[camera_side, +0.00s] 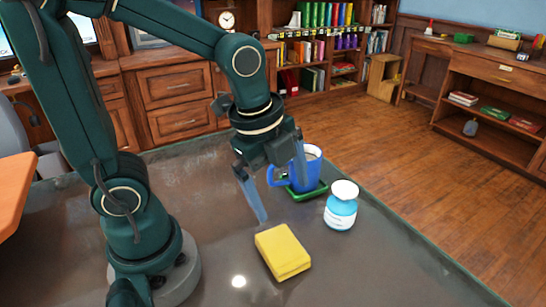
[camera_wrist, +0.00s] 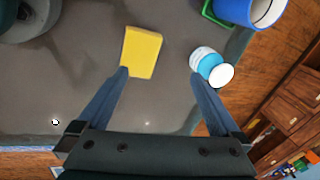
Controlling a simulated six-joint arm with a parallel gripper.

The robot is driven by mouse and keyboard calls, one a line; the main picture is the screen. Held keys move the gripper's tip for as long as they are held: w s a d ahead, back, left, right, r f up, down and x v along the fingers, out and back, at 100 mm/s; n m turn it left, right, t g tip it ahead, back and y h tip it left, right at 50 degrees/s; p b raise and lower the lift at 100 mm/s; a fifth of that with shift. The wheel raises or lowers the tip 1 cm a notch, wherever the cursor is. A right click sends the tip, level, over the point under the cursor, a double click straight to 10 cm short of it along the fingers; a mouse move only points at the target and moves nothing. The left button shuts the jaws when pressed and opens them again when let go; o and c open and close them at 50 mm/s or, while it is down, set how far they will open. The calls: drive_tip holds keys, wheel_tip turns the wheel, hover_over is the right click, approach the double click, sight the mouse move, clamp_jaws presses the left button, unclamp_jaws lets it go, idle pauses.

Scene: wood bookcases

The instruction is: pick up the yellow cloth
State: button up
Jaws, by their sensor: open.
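The yellow cloth (camera_side: 283,252) is a folded, thick block lying flat on the grey table, near the front middle in the side view. It also shows in the wrist view (camera_wrist: 142,52), near the tip of the left finger. My gripper (camera_side: 283,195) is open and empty, its two blue-grey fingers spread wide above the table, behind the cloth in the side view. In the wrist view my gripper (camera_wrist: 162,82) has the cloth just beyond the left fingertip. No contact with the cloth can be made out.
A white and blue bottle (camera_side: 341,206) stands right of the cloth; in the wrist view (camera_wrist: 208,65) it is by the right fingertip. A blue mug (camera_side: 306,170) stands on a green coaster (camera_side: 318,191) behind it. The table (camera_side: 215,215) is bare left of the cloth.

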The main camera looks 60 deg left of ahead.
sight(280, 242)
drive_tip(key=f, duration=0.1)
drive_tip(key=f+m+g, duration=0.1)
drive_tip(key=f, duration=0.1)
drive_tip(key=f+m+g, duration=0.1)
drive_tip(key=f, duration=0.1)
drive_tip(key=shift+d, duration=0.4)
drive_tip(key=shift+s+f+g, duration=0.25)
drive_tip(key=shift+f+g, duration=0.15)
drive_tip(key=shift+f, duration=2.7)
drive_tip(key=c, duration=1.3)
drive_tip(key=shift+r, duration=0.1)
